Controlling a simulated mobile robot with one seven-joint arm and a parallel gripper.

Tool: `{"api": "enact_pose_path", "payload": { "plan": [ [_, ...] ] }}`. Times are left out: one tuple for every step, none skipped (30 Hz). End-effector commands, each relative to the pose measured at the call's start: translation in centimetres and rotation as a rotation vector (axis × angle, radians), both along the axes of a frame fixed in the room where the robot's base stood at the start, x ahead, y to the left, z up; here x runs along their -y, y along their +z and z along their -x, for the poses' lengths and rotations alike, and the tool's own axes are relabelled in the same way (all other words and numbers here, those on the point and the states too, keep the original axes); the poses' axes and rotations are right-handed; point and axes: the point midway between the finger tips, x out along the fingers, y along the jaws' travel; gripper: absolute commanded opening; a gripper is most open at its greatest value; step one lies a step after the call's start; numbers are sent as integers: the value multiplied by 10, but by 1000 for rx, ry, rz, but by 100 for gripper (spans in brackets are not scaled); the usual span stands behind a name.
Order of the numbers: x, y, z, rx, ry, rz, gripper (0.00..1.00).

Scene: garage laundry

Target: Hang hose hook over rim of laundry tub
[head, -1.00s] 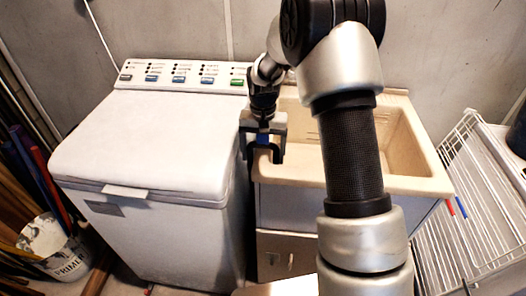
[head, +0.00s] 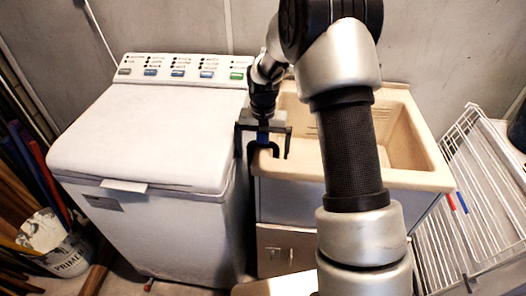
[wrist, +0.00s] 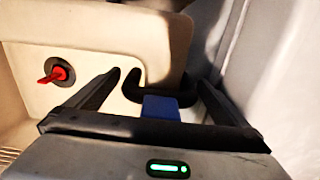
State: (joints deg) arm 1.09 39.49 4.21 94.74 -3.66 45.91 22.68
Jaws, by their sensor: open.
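The hose hook is a black bent piece with a blue block (wrist: 161,108); in the head view its blue part (head: 263,137) sits at the left rim of the beige laundry tub (head: 400,180). The black bend (wrist: 150,92) lies across the rim in the wrist view, with one leg on the inner side and the other toward the outside. My gripper (head: 263,156) is open around the hook. In the wrist view its fingers (wrist: 158,80) stand apart, with gaps on both sides of the blue block. The outer leg's lower end is hidden.
A white washing machine (head: 145,140) stands close to the left of the tub, with a narrow gap. A red plug (wrist: 58,74) shows on the tub's inside. A white wire rack (head: 480,215) stands at right. A primer bucket (head: 55,250) is at far left.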

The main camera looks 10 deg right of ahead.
Motion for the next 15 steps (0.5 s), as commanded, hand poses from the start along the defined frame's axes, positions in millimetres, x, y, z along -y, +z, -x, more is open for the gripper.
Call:
{"api": "enact_pose_path", "payload": {
  "plan": [
    [0,1,0,0,0,0,100],
    [0,2,0,1,0,0,100],
    [0,5,-1,2,0,0,100],
    [0,8,-1,3,0,0,100],
    [0,12,-1,3,0,0,100],
    [0,18,-1,4,0,0,100],
    [0,24,-1,4,0,0,100],
    [0,30,-1,5,-1,0,100],
    [0,39,-1,5,-1,0,100],
    [0,47,-2,6,-1,0,100],
    [0,54,-2,5,-1,0,100],
    [0,64,-1,7,-1,-1,100],
    [0,72,-1,5,-1,0,100],
    [0,79,-1,5,-1,0,100],
    [0,89,-1,5,-1,0,100]
  ]
}}
